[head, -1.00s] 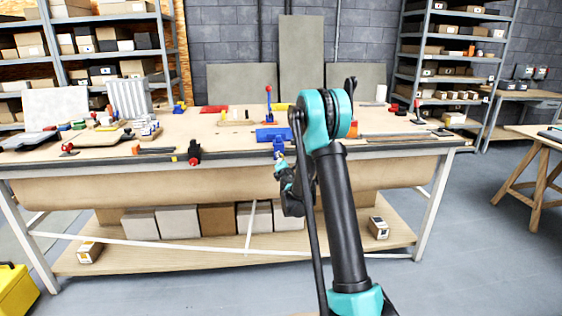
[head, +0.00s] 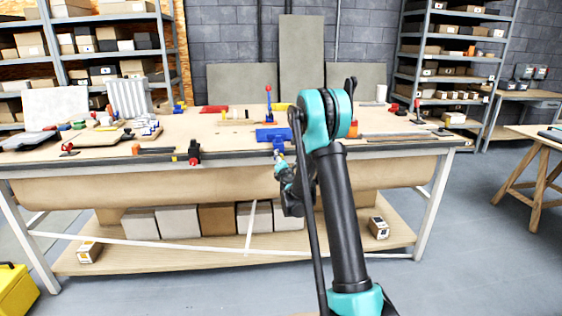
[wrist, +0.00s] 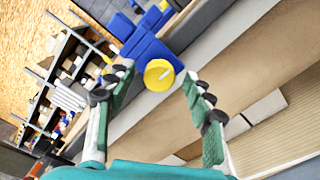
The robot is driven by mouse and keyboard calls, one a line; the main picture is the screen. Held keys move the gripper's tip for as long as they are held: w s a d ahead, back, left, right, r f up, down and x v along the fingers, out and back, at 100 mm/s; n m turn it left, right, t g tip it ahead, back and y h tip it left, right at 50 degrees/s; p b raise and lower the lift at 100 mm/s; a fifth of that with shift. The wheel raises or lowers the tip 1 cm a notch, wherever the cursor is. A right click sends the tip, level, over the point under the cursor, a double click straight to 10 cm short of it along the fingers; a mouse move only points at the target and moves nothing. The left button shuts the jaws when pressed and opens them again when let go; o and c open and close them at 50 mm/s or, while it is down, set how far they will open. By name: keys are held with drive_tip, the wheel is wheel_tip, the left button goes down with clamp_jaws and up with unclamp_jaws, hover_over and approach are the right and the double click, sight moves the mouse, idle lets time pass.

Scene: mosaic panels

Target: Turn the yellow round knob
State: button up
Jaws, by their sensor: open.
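The yellow round knob (wrist: 158,75) shows in the wrist view as a disc with a pale bar across its face. It sits on the front of a blue fixture (wrist: 147,47) at the workbench's front edge. My gripper (wrist: 158,84) is open, with one finger on each side of the knob in that view. I see no finger touching it, and the distance to it is hard to tell. In the head view the blue fixture (head: 273,134) stands at the bench's front edge. My gripper (head: 283,170) is just below it there, partly hidden by my arm, and the knob is too small to make out.
The workbench (head: 230,146) holds many small tools and clamps. A red-and-black clamp (head: 194,152) sits on the front edge left of the blue fixture. A lower shelf (head: 160,250) carries boxes.

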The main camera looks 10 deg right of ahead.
drive_tip(key=s, duration=1.2)
drive_tip(key=shift+d, duration=0.1)
drive_tip(key=s+d+m+g+h, duration=0.6)
drive_tip(key=s+d+m, duration=0.6)
drive_tip(key=s+m, duration=0.4)
drive_tip(key=s+a+f+m+g+y, duration=0.2)
drive_tip(key=s+f, duration=0.1)
drive_tip(key=s, duration=0.5)
drive_tip(key=s+a+f+m+g+y, duration=0.2)
drive_tip(key=s+a+f+m+g, duration=0.1)
drive_tip(key=s, duration=0.6)
drive_tip(key=s+a+f+m+g+y, duration=0.2)
drive_tip(key=s+a+f+m, duration=0.1)
drive_tip(key=s, duration=0.5)
drive_tip(key=shift+s+f+g, duration=0.4)
drive_tip(key=shift+f, duration=0.05)
